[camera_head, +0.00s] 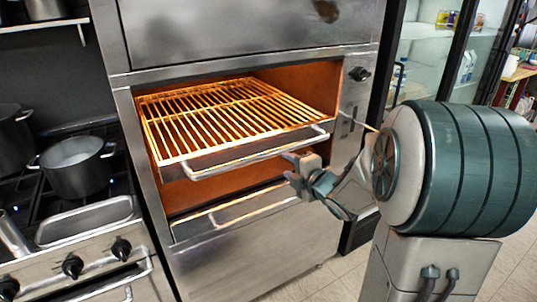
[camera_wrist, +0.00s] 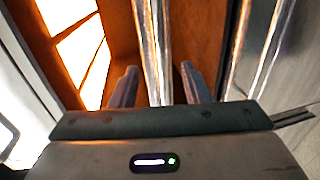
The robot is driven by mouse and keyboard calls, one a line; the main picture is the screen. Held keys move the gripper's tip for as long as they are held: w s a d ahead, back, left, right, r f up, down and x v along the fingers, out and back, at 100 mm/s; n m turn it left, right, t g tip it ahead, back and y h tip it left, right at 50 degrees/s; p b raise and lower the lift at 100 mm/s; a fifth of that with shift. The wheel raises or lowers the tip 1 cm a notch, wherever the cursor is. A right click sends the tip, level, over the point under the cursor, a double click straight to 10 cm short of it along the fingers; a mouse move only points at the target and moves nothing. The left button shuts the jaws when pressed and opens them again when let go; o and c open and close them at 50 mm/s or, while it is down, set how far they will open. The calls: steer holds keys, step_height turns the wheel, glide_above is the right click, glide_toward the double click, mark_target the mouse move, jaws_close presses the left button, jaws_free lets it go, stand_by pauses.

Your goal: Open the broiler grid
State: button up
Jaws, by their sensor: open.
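The broiler grid (camera_head: 225,108) is a rack of glowing orange bars inside the upper opening of the steel broiler (camera_head: 240,58). A pale metal handle bar (camera_head: 235,161) runs along its front edge. My gripper (camera_head: 291,166) is open near the right part of this handle, in front of the broiler opening. In the wrist view, my two fingers (camera_wrist: 158,78) stand apart, with a bright metal bar (camera_wrist: 152,45) showing between them. I cannot tell whether either finger touches it.
A lower rack (camera_head: 250,206) with its own front bar sits below the grid. Control knobs (camera_head: 359,74) are on the broiler's right panel. A stove with a pot (camera_head: 78,170) and a metal pan (camera_head: 88,220) stands at left. Tiled floor (camera_head: 335,280) shows at lower right.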

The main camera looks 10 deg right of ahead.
mark_target(271, 155)
steer(key=p+x, duration=0.1)
steer(key=x, duration=1.1)
steer(key=shift+s, duration=0.1)
jaws_close()
